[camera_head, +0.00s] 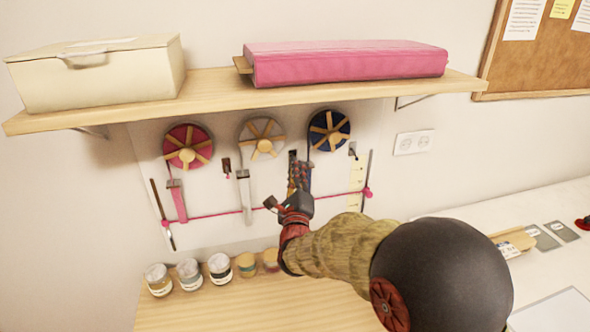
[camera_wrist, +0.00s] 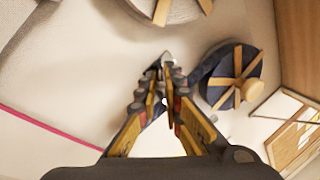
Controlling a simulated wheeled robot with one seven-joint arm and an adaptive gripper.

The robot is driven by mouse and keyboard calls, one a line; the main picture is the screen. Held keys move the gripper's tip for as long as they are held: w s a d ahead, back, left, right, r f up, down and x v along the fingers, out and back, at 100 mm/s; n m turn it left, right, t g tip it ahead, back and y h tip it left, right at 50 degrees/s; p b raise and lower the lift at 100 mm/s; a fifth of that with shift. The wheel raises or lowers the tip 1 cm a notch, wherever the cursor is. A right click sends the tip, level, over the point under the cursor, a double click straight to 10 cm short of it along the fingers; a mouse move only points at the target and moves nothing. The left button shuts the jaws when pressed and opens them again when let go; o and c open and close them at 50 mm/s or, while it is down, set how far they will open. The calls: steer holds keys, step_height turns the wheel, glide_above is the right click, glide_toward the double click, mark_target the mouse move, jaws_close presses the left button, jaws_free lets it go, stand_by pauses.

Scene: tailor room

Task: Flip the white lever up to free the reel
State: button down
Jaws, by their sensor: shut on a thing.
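My gripper (camera_head: 294,166) reaches up to the wall panel, between the cream reel (camera_head: 262,138) and the blue reel (camera_head: 329,130). In the wrist view its fingers (camera_wrist: 167,72) are drawn together on a small pale piece (camera_wrist: 167,57) at their tips, which looks like the white lever. The fingers hide most of it, so I cannot tell how far it is tilted. A dark slot (camera_head: 293,154) shows just above the fingertips in the head view. The blue reel (camera_wrist: 232,77) is right of the fingers in the wrist view, and the cream reel (camera_wrist: 172,8) is at the top.
The pink reel (camera_head: 188,147) hangs at the left, with a dark lever (camera_head: 226,164) beside it. A pink cord (camera_head: 215,214) runs across the panel. A shelf (camera_head: 215,94) juts out above the reels. Several jars (camera_head: 219,267) stand on the table below.

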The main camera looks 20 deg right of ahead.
steer(key=shift+r+p, duration=0.15)
steer(key=shift+p, duration=0.15)
steer(key=shift+s+r+n+g+y+p, duration=0.1)
steer(key=shift+r+n+g+y+p, duration=0.35)
steer(key=shift+g+p, duration=0.55)
steer(key=r+g+p, duration=0.1)
steer(key=p, duration=0.2)
steer(key=shift+g, duration=0.4)
steer(key=g+p, duration=0.1)
steer(key=p, duration=0.1)
steer(key=g+p, duration=0.1)
steer(key=p, duration=0.2)
steer(key=shift+r+n+y, duration=0.25)
steer(key=shift+r, duration=0.15)
steer(key=g+p, duration=0.1)
steer(key=p, duration=0.4)
steer(key=shift+r+p, duration=0.35)
steer(key=shift+p, duration=0.05)
steer(key=g+p, duration=0.1)
steer(key=p, duration=0.1)
steer(key=shift+p, duration=0.35)
steer(key=shift+w+n+g+p, duration=0.3)
steer(key=shift+g+p, duration=0.4)
steer(key=shift+p, duration=1.6)
steer(key=c, duration=2)
jaws_free()
